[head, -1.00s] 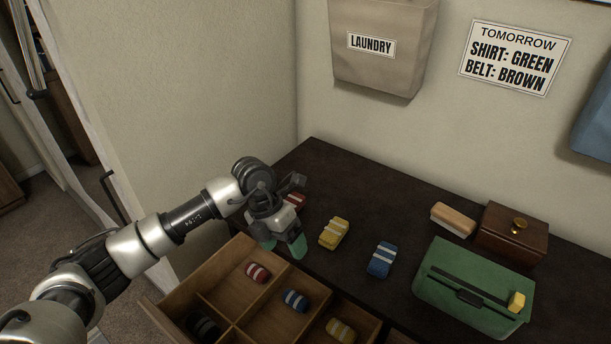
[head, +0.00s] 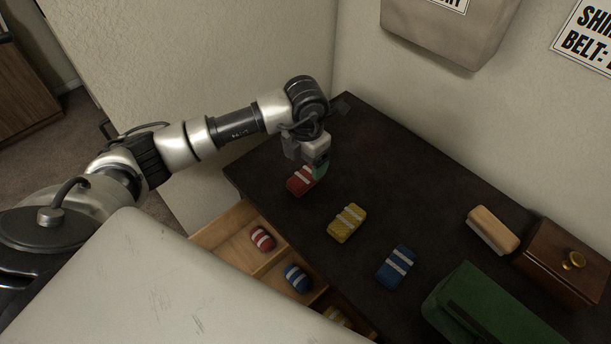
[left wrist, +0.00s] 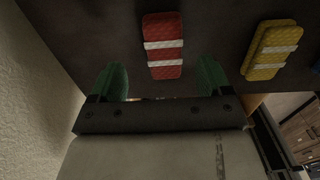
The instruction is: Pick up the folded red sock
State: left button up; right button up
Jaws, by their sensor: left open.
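The folded red sock (head: 299,182), with white bands, lies on the dark desk top near its left end. My left gripper (head: 318,168) is above and just behind it in the head view, hiding part of its far end. In the left wrist view the red sock (left wrist: 164,60) lies beyond the open green fingertips (left wrist: 160,82), lined up with the gap between them. Nothing is held. My right gripper is not in view.
A folded yellow sock (head: 346,223) and a folded blue sock (head: 396,266) lie to the right. An open drawer (head: 222,229) below holds rolled socks, including a red one (head: 262,239). A brush (head: 491,231), wooden box (head: 566,262) and green case (head: 478,308) stand farther right.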

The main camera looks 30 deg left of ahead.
aim_at(305, 175)
pick_arm(q)
jog(key=f, duration=0.3)
jog(key=f+p, duration=0.1)
jog(key=shift+s+d+f, duration=0.1)
jog(key=shift+s+f, duration=0.15)
jog(key=shift+s, duration=0.15)
jog(key=shift+f, duration=0.45)
jog(key=c, duration=1)
